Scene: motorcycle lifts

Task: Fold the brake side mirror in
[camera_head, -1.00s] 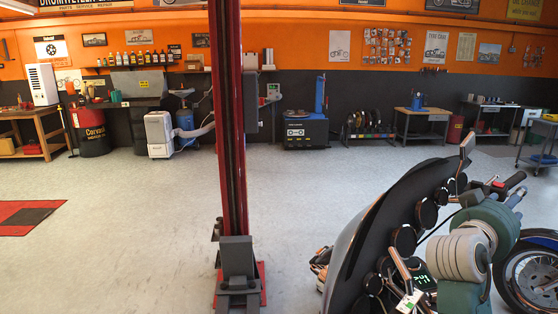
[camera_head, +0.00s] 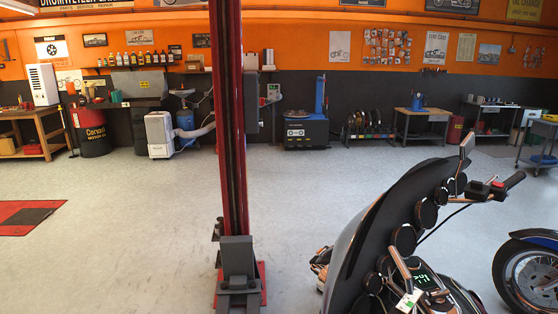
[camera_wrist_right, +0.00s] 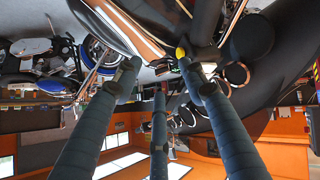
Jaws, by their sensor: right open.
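In the head view, a small mirror (camera_head: 466,144) stands up on a stalk beside the dark fairing (camera_head: 385,215), near the black handlebar grip (camera_head: 514,180) with a red switch. A second chrome stalk (camera_head: 398,262) with a white tag rises lower on the bike. My right gripper (camera_wrist_right: 157,78) shows only in the wrist view. Its three dark fingers are spread open, with chrome and black motorcycle parts close beyond the tips. I cannot tell whether they touch anything or which part is the mirror there. My left gripper is in neither view.
A red lift post (camera_head: 228,130) stands left of the motorcycle. A front wheel (camera_head: 532,275) with a blue fender is at the right edge. Open grey floor (camera_head: 120,215) lies to the left. Workbenches and shop machines line the far orange wall.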

